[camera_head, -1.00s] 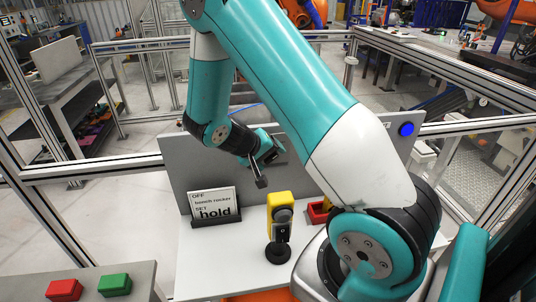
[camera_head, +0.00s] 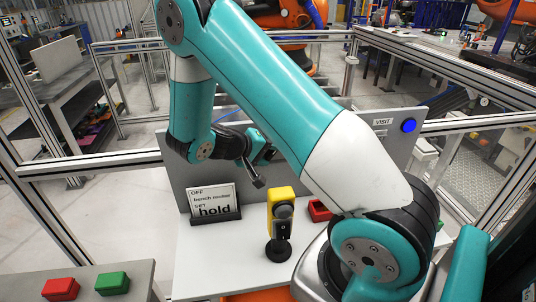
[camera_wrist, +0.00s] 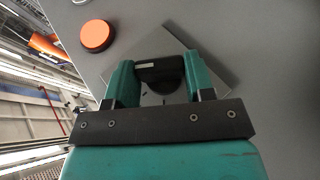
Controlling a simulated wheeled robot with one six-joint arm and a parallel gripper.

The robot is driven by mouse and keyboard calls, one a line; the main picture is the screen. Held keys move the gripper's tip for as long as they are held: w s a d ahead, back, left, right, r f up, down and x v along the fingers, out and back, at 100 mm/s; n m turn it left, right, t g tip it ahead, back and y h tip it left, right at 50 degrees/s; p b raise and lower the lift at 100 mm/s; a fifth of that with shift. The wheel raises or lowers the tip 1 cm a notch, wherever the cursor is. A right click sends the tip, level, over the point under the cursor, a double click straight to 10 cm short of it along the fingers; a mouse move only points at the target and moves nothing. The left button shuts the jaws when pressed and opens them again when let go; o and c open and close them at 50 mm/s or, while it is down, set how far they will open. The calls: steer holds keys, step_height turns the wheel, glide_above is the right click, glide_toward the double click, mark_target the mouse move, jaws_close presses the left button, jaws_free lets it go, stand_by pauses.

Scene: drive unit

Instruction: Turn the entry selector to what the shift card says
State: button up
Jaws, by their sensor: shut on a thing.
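The shift card (camera_head: 212,203) stands in a dark holder on the white bench top and reads "OFF", "bench rocker", "SET", "hold". My gripper (camera_wrist: 159,80) is at the grey upright panel, and its two teal fingers are shut on a black knob (camera_wrist: 160,67), which appears to be the entry selector. The knob sits on a grey plate with small dark marks partly showing between the fingers. I cannot read its setting. In the head view my gripper (camera_head: 262,152) is close to the panel, and my arm hides the knob.
A blue round button (camera_head: 409,125) with a "VISIT" label is at the panel's upper right. An orange round button (camera_wrist: 97,36) shows in the wrist view. Red (camera_head: 61,289) and green (camera_head: 112,283) buttons are at lower left.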

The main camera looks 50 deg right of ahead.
steer(key=o, duration=0.9)
steer(key=b+v, duration=0.4)
steer(key=v, duration=1.3)
steer(key=shift+a+r, duration=0.1)
steer(key=shift+a, duration=0.15)
